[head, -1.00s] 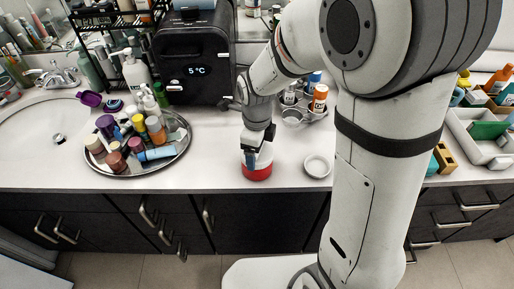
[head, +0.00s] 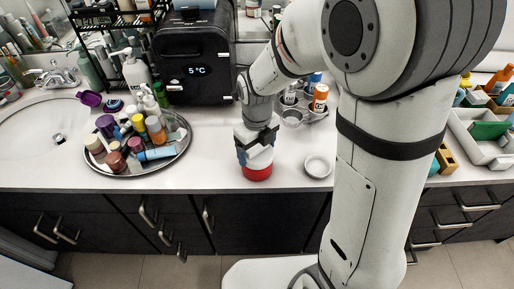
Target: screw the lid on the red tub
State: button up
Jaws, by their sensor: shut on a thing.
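The red tub (head: 257,174) stands upright on the white counter near its front edge. A white lid (head: 259,160) sits at the top of the tub, directly above the red body; whether its thread is seated cannot be told. My gripper (head: 257,152) points down from above, its dark fingers shut on the white lid. The fingers and wrist hide part of the lid.
A shallow white round dish (head: 318,167) lies right of the tub. A round tray (head: 112,172) crowded with bottles stands left. A black appliance (head: 196,72) stands behind, and a holder with small bottles (head: 320,98) behind right. The counter between tray and tub is clear.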

aim_at(257, 146)
jog(key=o, duration=1)
jog(key=shift+o, duration=0.2)
notch_tip(257, 146, up, 8)
jog(key=shift+f, duration=0.1)
